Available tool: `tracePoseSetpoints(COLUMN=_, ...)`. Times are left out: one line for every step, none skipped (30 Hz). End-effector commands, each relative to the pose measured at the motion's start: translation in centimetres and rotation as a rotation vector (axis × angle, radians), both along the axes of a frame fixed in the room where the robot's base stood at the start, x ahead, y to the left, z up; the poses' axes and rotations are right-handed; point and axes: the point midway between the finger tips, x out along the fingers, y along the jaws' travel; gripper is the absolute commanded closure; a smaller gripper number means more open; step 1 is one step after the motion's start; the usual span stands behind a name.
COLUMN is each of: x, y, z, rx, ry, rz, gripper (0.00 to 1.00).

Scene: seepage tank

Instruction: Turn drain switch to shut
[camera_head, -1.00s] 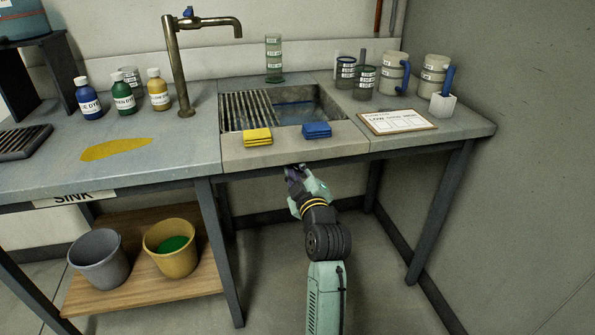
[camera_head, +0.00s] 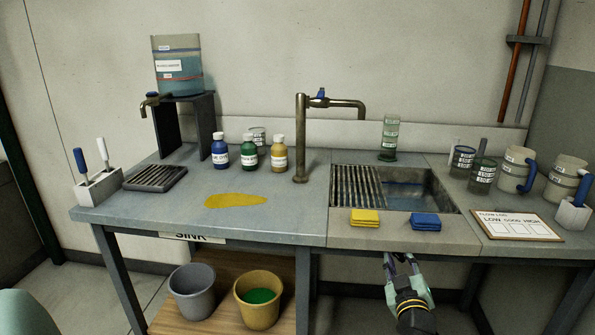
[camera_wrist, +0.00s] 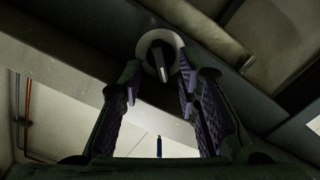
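In the wrist view, a round pale disc with a dark knob or lever (camera_wrist: 160,58) sits on the underside or front of a grey beam. It looks like the drain switch. My gripper (camera_wrist: 158,82) is open, with one finger at the left of the knob and one at the right. I cannot tell whether either finger touches it. In the head view my gripper (camera_head: 398,266) is just below the front edge of the sink counter (camera_head: 390,236). The switch is hidden in that view.
The sink basin (camera_head: 440,203) with a grate is set in the counter. A yellow sponge (camera_head: 365,218) and a blue sponge (camera_head: 426,222) lie on its front edge. A grey bucket (camera_head: 193,292) and a yellow bucket (camera_head: 258,300) stand on the lower shelf at left.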

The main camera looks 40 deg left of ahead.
Motion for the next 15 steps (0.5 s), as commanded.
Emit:
tracePoseSetpoints(x=-1.0, y=-0.8, z=-0.6, rx=0.0, ry=-0.004, rz=-0.004, gripper=0.7)
tracePoseSetpoints(x=-1.5, y=-1.2, z=-0.6, rx=-0.001, ry=-0.005, rz=-0.004, gripper=0.7)
tracePoseSetpoints(x=-2.1, y=-1.6, z=-0.7, rx=-0.001, ry=-0.004, rz=-0.004, gripper=0.7)
tracePoseSetpoints(x=-2.6, y=-2.0, z=-0.6, rx=-0.001, ry=-0.006, rz=-0.005, gripper=0.7)
tracePoseSetpoints(x=-3.1, y=-2.3, z=-0.6, rx=-0.002, ry=-0.004, rz=-0.004, gripper=0.7)
tracePoseSetpoints(x=-3.8, y=-2.8, z=-0.6, rx=-0.002, ry=-0.004, rz=-0.004, gripper=0.7)
tracePoseSetpoints(x=-4.3, y=-3.1, z=-0.6, rx=-0.001, ry=-0.005, rz=-0.004, gripper=0.7)
tracePoseSetpoints(x=-4.8, y=-3.4, z=-0.7, rx=-0.001, ry=-0.004, rz=-0.004, gripper=0.7)
tracePoseSetpoints(x=-5.4, y=-3.9, z=-0.6, rx=-0.002, ry=-0.005, rz=-0.005, gripper=0.7)
tracePoseSetpoints(x=-6.0, y=-4.2, z=-0.6, rx=-0.002, ry=-0.005, rz=-0.005, gripper=0.7)
tracePoseSetpoints(x=-6.5, y=-4.5, z=-0.7, rx=-0.003, ry=-0.003, rz=-0.004, gripper=0.7)
tracePoseSetpoints(x=-7.1, y=-5.0, z=-0.6, rx=-0.002, ry=-0.004, rz=-0.004, gripper=0.7)
tracePoseSetpoints(x=-7.6, y=-5.3, z=-0.6, rx=-0.003, ry=-0.005, rz=-0.004, gripper=0.7)
tracePoseSetpoints(x=-8.1, y=-5.6, z=-0.7, rx=-0.003, ry=-0.004, rz=-0.004, gripper=0.7)
tracePoseSetpoints(x=-8.4, y=-5.3, z=0.1, rx=0.006, ry=-0.016, rz=0.003, gripper=0.7)
